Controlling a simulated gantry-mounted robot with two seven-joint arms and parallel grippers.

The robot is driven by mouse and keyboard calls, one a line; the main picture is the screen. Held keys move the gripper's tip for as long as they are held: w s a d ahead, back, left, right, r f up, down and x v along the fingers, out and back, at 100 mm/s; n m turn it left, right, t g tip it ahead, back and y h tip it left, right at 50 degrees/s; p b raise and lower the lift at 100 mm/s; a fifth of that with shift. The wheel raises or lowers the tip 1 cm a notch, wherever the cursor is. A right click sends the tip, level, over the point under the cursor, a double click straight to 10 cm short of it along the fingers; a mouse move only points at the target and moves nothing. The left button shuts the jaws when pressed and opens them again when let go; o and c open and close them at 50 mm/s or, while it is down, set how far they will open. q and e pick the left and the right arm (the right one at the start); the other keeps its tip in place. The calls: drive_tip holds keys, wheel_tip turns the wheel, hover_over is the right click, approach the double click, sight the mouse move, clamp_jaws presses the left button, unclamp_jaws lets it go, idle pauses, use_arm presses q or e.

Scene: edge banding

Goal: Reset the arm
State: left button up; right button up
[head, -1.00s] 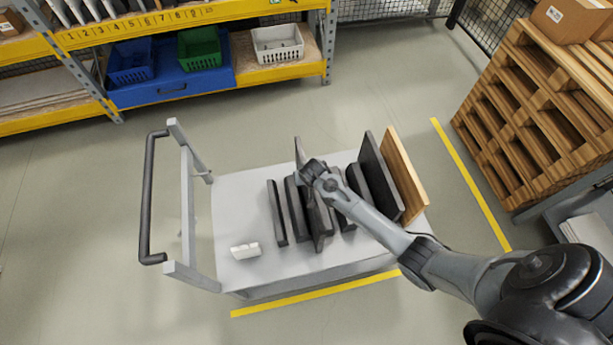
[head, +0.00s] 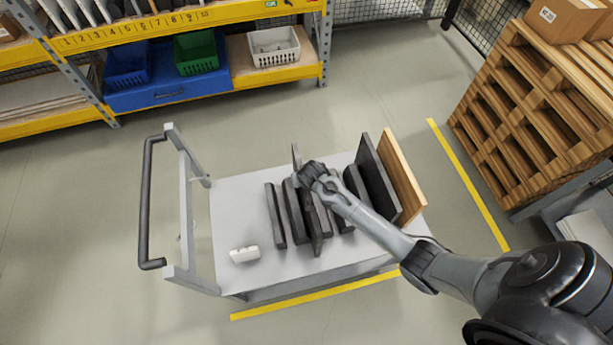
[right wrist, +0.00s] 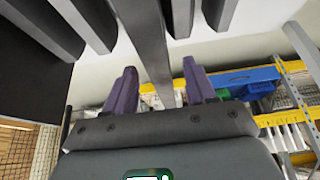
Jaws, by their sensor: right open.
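My right arm comes in from the right in the head view. Its gripper (head: 311,172) is over the grey cart (head: 232,205), above a row of dark upright panels (head: 275,215). In the right wrist view the two purple fingers of my right gripper (right wrist: 160,88) are apart. A long grey panel (right wrist: 148,35) reaches into the gap between them, with space seen on both sides. I cannot tell from the head view how deep the fingers sit around it, as the wrist hides that. My left gripper is in neither view.
A dark board (head: 378,180) and a wooden board (head: 403,178) stand at the cart's right. A small white block (head: 244,254) lies at its front left. A handle (head: 147,205) rises at left. A shelf (head: 215,85) stands behind, pallets (head: 535,110) at right. The floor between is clear.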

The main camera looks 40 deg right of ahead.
drive_tip(key=p+v, duration=0.1)
drive_tip(key=v, duration=0.7)
drive_tip(key=shift+s+a+r, duration=0.1)
drive_tip(key=shift+s+r, duration=0.15)
drive_tip(key=shift+r, duration=0.1)
drive_tip(key=s+a+r+n+y, duration=0.1)
drive_tip(key=s+a+r+n, duration=0.15)
drive_tip(key=s, duration=0.55)
drive_tip(key=s+a+r+n+g+y, duration=0.1)
drive_tip(key=s+a+r+n, duration=0.2)
drive_tip(key=s, duration=0.4)
drive_tip(key=s+a+r+n+y, duration=0.1)
drive_tip(key=s+a+r+n, duration=0.2)
drive_tip(key=s, duration=0.5)
wheel_tip(320, 180, up, 23)
drive_tip(key=a+p, duration=0.1)
drive_tip(key=p, duration=2.2)
drive_tip(key=shift+a+m, duration=0.3)
drive_tip(key=shift+m, duration=0.15)
